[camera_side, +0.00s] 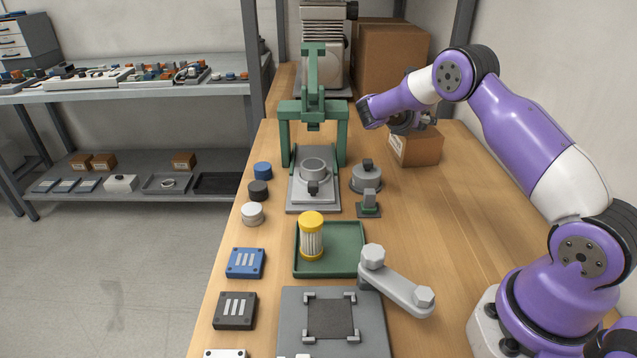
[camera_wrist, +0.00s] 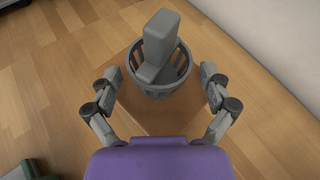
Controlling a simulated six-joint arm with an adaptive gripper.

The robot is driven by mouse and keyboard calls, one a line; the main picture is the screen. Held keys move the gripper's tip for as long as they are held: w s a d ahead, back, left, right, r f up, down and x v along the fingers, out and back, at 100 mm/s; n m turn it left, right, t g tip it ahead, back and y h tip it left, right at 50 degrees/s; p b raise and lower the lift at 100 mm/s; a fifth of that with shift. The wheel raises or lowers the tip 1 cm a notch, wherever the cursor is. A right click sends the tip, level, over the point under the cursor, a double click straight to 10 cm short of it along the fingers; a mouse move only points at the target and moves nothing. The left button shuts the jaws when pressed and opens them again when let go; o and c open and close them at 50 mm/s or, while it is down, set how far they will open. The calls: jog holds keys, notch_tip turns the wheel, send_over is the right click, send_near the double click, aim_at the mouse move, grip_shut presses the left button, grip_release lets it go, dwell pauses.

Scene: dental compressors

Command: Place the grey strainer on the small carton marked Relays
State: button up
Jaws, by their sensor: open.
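The grey strainer (camera_wrist: 184,76) is a round slotted basket with a thick grey bar standing up from it. In the wrist view it appears to rest upright on top of the brown carton (camera_wrist: 165,122). My gripper (camera_wrist: 159,80) is open, with one finger on each side of the strainer and a visible gap to it. In the side view my gripper (camera_side: 411,120) is low over the small carton (camera_side: 420,150), which has a pale label too small to read. The strainer is hard to separate from the gripper there.
A green press (camera_side: 313,110) stands left of the carton, with a grey lidded part (camera_side: 366,179) in front of it. A large box (camera_side: 392,58) stands behind. A green tray (camera_side: 345,240) holds a yellow-capped cylinder (camera_side: 311,237).

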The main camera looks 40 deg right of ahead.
jog(key=s+a+r+m+t+y, duration=0.1)
jog(key=s+a+r+m+y, duration=0.2)
jog(key=a, duration=0.4)
jog(key=s+a+r+m+t+y, duration=0.1)
jog(key=a+r+m+y, duration=0.1)
jog(key=a+r+m, duration=0.3)
jog(key=s+a+r+m+t+y, duration=0.1)
jog(key=s+a+m+y, duration=0.15)
jog(key=a, duration=0.55)
jog(key=s+a+m+t+y, duration=0.1)
jog(key=s+a+m+y, duration=0.5)
jog(key=s+a+m, duration=0.4)
jog(key=shift+s+a, duration=0.8)
jog(key=shift+a, duration=0.3)
